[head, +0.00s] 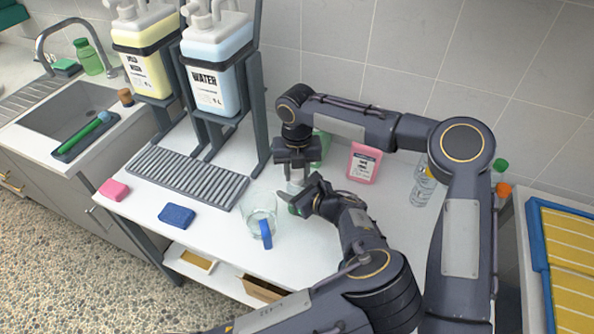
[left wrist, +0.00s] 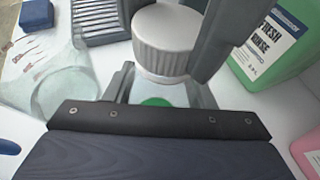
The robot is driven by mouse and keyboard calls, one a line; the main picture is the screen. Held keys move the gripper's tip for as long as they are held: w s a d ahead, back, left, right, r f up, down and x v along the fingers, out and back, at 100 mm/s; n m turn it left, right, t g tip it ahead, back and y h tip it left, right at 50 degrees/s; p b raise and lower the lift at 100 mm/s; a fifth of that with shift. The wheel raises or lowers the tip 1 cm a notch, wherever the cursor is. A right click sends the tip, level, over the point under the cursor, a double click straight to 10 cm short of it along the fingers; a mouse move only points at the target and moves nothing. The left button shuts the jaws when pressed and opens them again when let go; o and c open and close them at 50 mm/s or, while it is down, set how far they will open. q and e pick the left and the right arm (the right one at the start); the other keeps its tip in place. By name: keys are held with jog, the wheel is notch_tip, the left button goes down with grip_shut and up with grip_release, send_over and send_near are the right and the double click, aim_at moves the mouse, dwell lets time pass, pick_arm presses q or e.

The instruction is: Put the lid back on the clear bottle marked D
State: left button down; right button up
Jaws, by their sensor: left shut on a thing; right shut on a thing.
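A grey ribbed lid (left wrist: 166,45) is held from above between the fingers of my right gripper (head: 297,173). Below it, my left gripper (head: 306,200) is shut on a clear bottle (head: 294,187), mostly hidden by the two grippers. In the left wrist view, the left fingers (left wrist: 160,95) stand either side of the bottle, with a green patch showing under the lid. The lid is in line over the bottle; I cannot tell whether it touches the neck. No letter D is readable on the bottle.
A clear jug with a blue handle (head: 262,222) stands close left of the grippers. A green rinse container (left wrist: 280,45) and pink pouch (head: 364,163) stand behind and right. Clear bottles (head: 422,185) stand near my right arm. A blue sponge (head: 177,216) and drain rack (head: 187,176) lie left.

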pick_arm(q)
jog(key=shift+f, duration=0.2)
pick_arm(e)
jog(key=m, duration=0.2)
jog(key=shift+m, duration=0.4)
jog(key=o, duration=1.1)
jog(key=shift+c, duration=0.2)
jog(key=shift+r, duration=2.25)
